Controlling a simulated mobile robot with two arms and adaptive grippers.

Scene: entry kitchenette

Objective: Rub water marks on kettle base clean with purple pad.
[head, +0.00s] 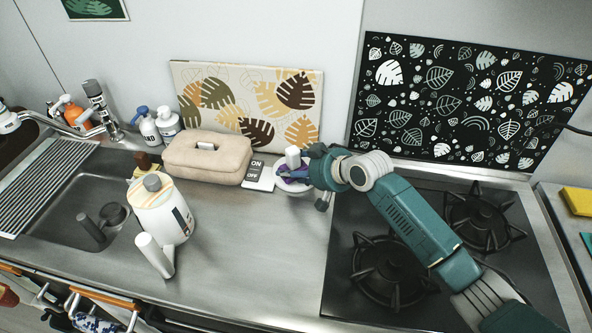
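The white round kettle base (283,184) sits on the counter near the back wall, with a short white post standing up from it. My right gripper (293,174) reaches in from the right and is over the base. A small bit of the purple pad (296,181) shows at its fingertips, against or just above the base; contact is hard to tell. The gripper looks shut on the pad. The fingers hide much of the base, and I cannot make out any water marks. The white kettle (180,221) stands apart on the counter to the left. My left gripper is not in view.
A beige fabric-like box (207,160) and an ON/OFF card (254,171) are left of the base. The gas hob (350,282) lies under my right arm. The sink (60,205) and bottles are at far left. The front middle counter is clear.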

